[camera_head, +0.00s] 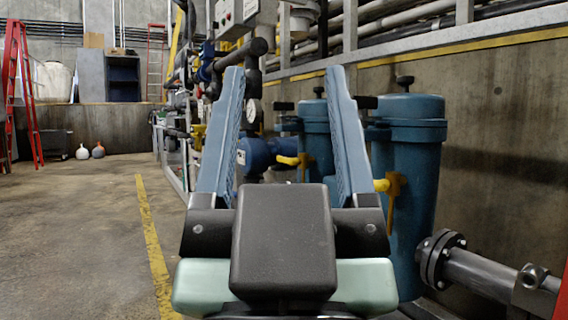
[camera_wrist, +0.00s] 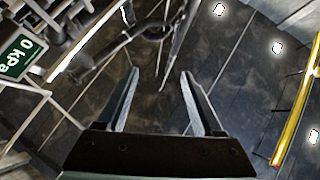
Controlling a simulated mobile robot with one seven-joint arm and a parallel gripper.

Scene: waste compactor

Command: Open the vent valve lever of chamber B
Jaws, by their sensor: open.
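My gripper (camera_head: 286,74) is open and empty, with its two blue-grey fingers pointing up and apart in the head view. It also shows in the wrist view (camera_wrist: 160,73) with nothing between its fingers. Beyond it on the right stand a near blue vessel (camera_head: 414,165) and a farther blue vessel (camera_head: 315,125). A yellow lever (camera_head: 393,187) shows on the near vessel, just right of my right finger. Another yellow lever (camera_head: 288,160) shows between my fingers, farther back. I see no readable chamber letter, so I cannot tell which lever belongs to chamber B.
A flanged steel pipe (camera_head: 485,268) juts out at the lower right. A concrete wall (camera_head: 500,130) backs the vessels. Pipes and a gauge (camera_head: 252,110) stand behind my gripper. The floor (camera_head: 90,230) at left is clear. A green 0 kPa display (camera_wrist: 20,58) shows in the wrist view.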

